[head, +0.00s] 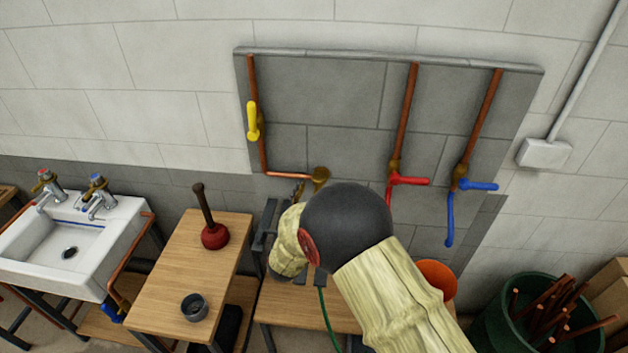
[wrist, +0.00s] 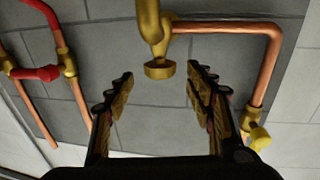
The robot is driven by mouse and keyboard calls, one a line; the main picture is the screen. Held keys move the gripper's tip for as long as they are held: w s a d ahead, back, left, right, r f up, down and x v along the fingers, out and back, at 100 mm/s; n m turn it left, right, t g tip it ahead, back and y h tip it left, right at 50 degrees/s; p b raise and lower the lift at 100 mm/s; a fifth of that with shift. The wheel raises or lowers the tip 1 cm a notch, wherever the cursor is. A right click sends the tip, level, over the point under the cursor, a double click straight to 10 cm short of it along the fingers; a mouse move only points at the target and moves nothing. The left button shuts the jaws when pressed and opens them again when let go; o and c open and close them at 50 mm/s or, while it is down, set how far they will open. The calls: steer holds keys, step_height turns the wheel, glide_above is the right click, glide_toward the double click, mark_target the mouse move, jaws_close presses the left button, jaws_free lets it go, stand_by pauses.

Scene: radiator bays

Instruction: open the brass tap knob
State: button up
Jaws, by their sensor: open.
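The brass tap (head: 320,177) sits at the end of a copper pipe low on the grey wall panel in the head view. In the wrist view the brass tap body (wrist: 152,22) hangs from the top edge, and its brass knob (wrist: 160,69) shows below it. My gripper (wrist: 159,78) is open, with one finger on each side of the knob in the picture. Gaps show between the knob and both fingers. I cannot tell how deep the knob sits between them. In the head view my arm hides most of the gripper.
A yellow-handled valve (head: 252,120) is on the left pipe, with red (head: 407,180) and blue (head: 478,185) handles to the right. A wooden table (head: 170,270) holds a plunger (head: 213,234) and a dark cup (head: 194,307). A sink (head: 75,240) stands left, a green bin (head: 510,325) right.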

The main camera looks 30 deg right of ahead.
mark_target(317, 184)
steer(key=x, duration=0.6)
steer(key=shift+c, duration=1.2)
steer(key=c, duration=0.9)
